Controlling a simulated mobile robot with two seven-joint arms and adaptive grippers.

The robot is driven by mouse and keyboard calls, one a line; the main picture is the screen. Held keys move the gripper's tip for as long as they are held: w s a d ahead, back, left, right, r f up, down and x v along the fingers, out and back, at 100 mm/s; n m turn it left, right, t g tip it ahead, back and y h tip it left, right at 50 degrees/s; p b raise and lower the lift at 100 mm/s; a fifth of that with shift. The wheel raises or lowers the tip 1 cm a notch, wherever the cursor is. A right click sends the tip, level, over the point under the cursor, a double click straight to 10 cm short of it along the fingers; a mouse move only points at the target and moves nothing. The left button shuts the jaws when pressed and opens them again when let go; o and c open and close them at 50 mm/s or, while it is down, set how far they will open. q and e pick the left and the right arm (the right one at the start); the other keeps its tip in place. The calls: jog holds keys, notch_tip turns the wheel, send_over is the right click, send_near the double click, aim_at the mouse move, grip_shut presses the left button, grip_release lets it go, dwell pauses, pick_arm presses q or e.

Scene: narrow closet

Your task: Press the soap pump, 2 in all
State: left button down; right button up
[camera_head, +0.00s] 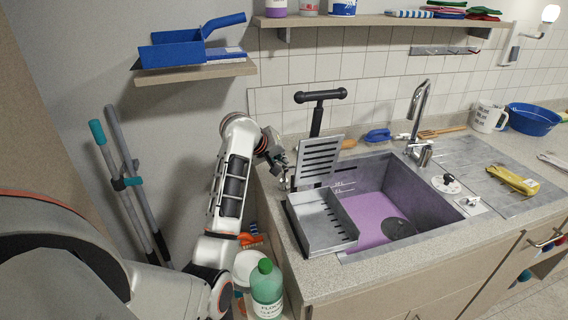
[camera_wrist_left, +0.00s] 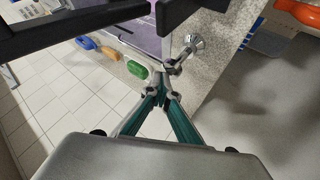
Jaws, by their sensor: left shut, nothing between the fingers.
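The soap pump (camera_wrist_left: 194,43) is a small chrome fitting with a round base on the grey speckled counter, in the left wrist view. Its slim spout and head reach down toward my fingertips. In the head view it is a small shiny shape (camera_head: 284,182) beside the grey drainer's left corner, partly hidden by my gripper. My left gripper (camera_head: 279,163) is shut and empty just above it. In the left wrist view my closed fingertips (camera_wrist_left: 161,94) are close to the pump head; I cannot tell if they touch it. My right gripper is not in view.
A grey slotted drainer (camera_head: 318,228) and an upright slotted panel (camera_head: 318,160) stand close to my gripper, with a black T-handle (camera_head: 320,97) behind. The sink (camera_head: 376,205) lies right. A green-capped bottle (camera_head: 267,290) stands below the counter's left edge. A wall shelf (camera_head: 190,73) hangs upper left.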

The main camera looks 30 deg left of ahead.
pick_arm(q)
jog(key=shift+r, duration=1.2)
jog(key=shift+r, duration=2.55)
